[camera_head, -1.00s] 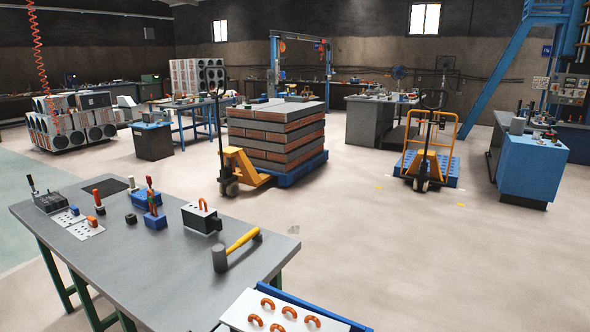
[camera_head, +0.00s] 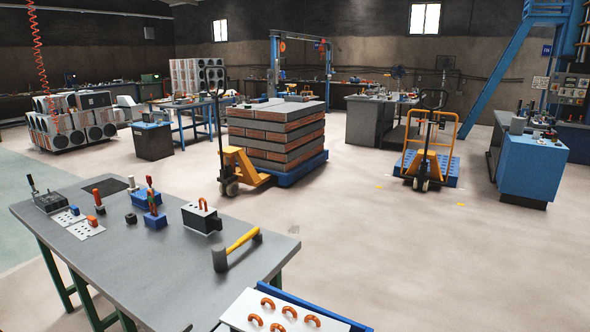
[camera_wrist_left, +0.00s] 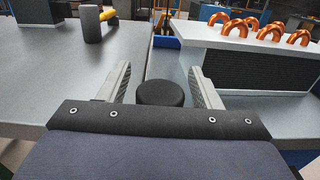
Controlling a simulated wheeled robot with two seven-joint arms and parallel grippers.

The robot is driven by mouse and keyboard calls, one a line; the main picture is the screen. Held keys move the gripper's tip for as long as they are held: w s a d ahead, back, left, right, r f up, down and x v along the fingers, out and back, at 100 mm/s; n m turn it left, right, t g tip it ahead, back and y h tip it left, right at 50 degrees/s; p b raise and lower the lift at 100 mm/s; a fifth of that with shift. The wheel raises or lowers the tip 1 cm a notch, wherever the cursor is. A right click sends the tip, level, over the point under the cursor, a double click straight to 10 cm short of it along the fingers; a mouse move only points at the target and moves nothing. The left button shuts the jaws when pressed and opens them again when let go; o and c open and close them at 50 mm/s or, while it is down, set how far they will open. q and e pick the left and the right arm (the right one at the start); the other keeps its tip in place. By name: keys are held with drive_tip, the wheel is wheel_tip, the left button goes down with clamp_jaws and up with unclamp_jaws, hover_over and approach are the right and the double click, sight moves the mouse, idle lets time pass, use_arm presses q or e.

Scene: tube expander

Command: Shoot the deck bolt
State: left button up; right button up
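I cannot pick out the deck bolt for certain in either view. My left gripper (camera_wrist_left: 158,70) shows in the left wrist view with its two fingers apart. A round black knob (camera_wrist_left: 160,93) shows between the finger bases; I cannot tell whether it is part of my gripper or a separate thing. No object is visibly clamped. The fingers point toward the gap between the grey workbench (camera_wrist_left: 50,95) on the left and a white-topped unit (camera_wrist_left: 240,50) with orange U-bends on the right. Neither gripper shows in the head view.
The grey workbench (camera_head: 150,275) holds a mallet (camera_head: 220,258), a black box with an orange loop (camera_head: 201,218) and several small tools. The white panel (camera_head: 258,318) with a blue rail (camera_head: 315,310) stands at the bottom. Open floor (camera_head: 400,260) lies to the right.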

use_arm(q)
drive_tip(key=v, duration=0.7)
idle(0.6)
drive_tip(key=s+d+r+m+g+h, duration=0.4)
drive_tip(key=s+d+r+m+g, duration=0.85)
drive_tip(key=m, duration=0.45)
drive_tip(key=s+a+r+m+t+y, duration=0.1)
drive_tip(key=s+a+m+y, duration=0.1)
drive_tip(key=s+m+y, duration=0.2)
drive_tip(key=s+a+r+m+t+y+p, duration=0.1)
drive_tip(key=s+a+m+y, duration=0.1)
drive_tip(key=s+m+y, duration=0.3)
drive_tip(key=s+m, duration=0.2)
drive_tip(key=s, duration=0.1)
drive_tip(key=shift+s+a+r+t, duration=0.2)
drive_tip(key=shift+a+t, duration=0.15)
